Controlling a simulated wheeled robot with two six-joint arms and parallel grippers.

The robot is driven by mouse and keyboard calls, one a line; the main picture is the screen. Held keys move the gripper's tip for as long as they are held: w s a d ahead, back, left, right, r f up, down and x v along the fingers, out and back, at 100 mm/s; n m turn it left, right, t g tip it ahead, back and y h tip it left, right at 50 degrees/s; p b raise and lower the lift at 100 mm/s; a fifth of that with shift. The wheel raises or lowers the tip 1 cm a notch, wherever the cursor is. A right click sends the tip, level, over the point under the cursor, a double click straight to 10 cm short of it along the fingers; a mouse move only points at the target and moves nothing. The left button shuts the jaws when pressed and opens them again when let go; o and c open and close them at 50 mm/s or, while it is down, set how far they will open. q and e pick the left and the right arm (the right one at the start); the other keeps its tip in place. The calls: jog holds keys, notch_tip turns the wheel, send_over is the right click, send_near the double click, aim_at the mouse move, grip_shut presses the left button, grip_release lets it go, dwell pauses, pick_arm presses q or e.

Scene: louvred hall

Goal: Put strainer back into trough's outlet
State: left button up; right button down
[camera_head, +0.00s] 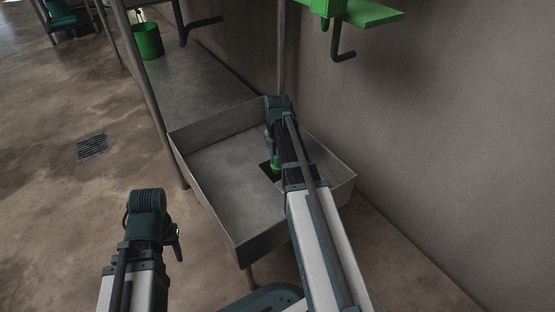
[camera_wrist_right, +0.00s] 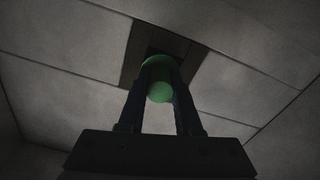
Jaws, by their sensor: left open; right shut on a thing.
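The strainer is a small green piece (camera_head: 276,164) low inside the grey metal trough (camera_head: 222,182). My right gripper (camera_head: 274,150) is shut on the strainer, which also shows between the two fingers in the right wrist view (camera_wrist_right: 160,82). The outlet is a dark square opening (camera_head: 265,169) in the trough floor, right by the strainer; the right wrist view shows its dark recess (camera_wrist_right: 190,58) behind the fingertips. I cannot tell whether the strainer touches or enters it. My right arm hides part of the trough. My left gripper (camera_head: 178,243) is open and empty, outside the trough at lower left.
A grey counter (camera_head: 205,80) adjoins the trough's far side, with a green bucket (camera_head: 148,40) at its far end. A green fixture (camera_head: 355,14) with a dark hooked pipe hangs on the right wall. A floor grate (camera_head: 92,147) lies left on open floor.

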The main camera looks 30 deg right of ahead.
jog(key=shift+f, duration=0.25)
jog(key=shift+r, duration=0.1)
jog(key=c, duration=0.5)
grip_release()
notch_tip(320, 180, up, 7)
jog(key=p, duration=0.7)
notch_tip(320, 180, up, 14)
jog(key=p, duration=1.3)
jog(key=shift+p, duration=0.4)
